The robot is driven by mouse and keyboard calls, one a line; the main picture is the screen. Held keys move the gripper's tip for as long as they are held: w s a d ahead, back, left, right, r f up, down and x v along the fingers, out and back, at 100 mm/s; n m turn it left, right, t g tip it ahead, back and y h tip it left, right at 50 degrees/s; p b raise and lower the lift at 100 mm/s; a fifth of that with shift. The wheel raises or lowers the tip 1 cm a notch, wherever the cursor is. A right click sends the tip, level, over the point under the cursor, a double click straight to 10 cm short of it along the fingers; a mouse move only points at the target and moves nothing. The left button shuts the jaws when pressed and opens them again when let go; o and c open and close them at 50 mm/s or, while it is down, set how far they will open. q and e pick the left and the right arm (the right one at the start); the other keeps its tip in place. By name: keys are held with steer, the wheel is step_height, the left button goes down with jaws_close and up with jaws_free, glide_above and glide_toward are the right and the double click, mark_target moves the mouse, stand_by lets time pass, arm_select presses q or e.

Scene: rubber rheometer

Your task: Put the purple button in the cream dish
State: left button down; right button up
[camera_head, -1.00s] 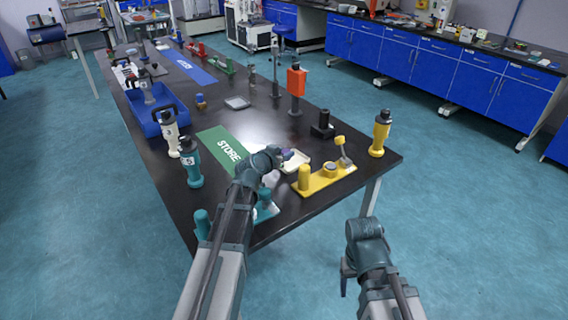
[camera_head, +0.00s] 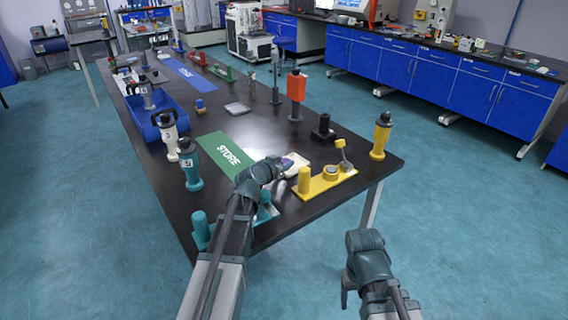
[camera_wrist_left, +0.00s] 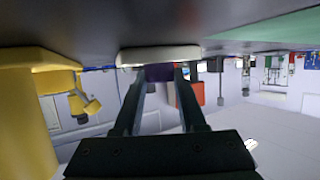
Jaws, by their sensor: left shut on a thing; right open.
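My left gripper (camera_head: 281,163) is shut on the purple button (camera_head: 287,162) at the near edge of the cream dish (camera_head: 301,168). In the left wrist view, the purple button (camera_wrist_left: 158,73) is between the two fingertips (camera_wrist_left: 158,82), right by the rim of the cream dish (camera_wrist_left: 158,55). I cannot tell whether the button touches the dish. The gripper hides part of the dish in the head view. My right gripper (camera_head: 346,290) is open and empty, off the table's near right side.
A yellow stand (camera_head: 325,182) with a post and lever is just right of the dish. A teal stand (camera_head: 266,212) is near my left arm. The green STORE mat (camera_head: 224,156) lies to the left. A yellow bottle (camera_head: 380,137) stands at the right corner of the black table (camera_head: 255,130).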

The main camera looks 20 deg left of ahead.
arm_select(q)
steer(key=c, duration=0.8)
jaws_free()
steer(key=shift+s+d+f, duration=0.25)
steer(key=shift+s+f, duration=0.1)
steer(key=shift+f, duration=0.15)
steer(key=shift+o, duration=1.6)
steer(key=shift+s+d, duration=0.1)
steer(key=shift+s, duration=0.05)
arm_select(e)
steer(key=shift+f, duration=0.4)
arm_select(q)
steer(key=shift+r, duration=0.25)
steer(key=shift+r+p, duration=0.25)
steer(key=shift+p, duration=0.45)
steer(key=p+v, duration=0.1)
steer(key=v, duration=0.2)
steer(key=p+v, duration=0.2)
steer(key=v, duration=0.2)
steer(key=p+v, duration=0.1)
steer(key=v, duration=0.3)
steer(key=shift+a+r+p, duration=0.25)
steer(key=shift+a+p, duration=0.1)
steer(key=shift+a, duration=0.05)
arm_select(e)
step_height(320, 180, up, 6)
steer(key=shift+w, duration=0.2)
steer(key=shift+a, duration=0.1)
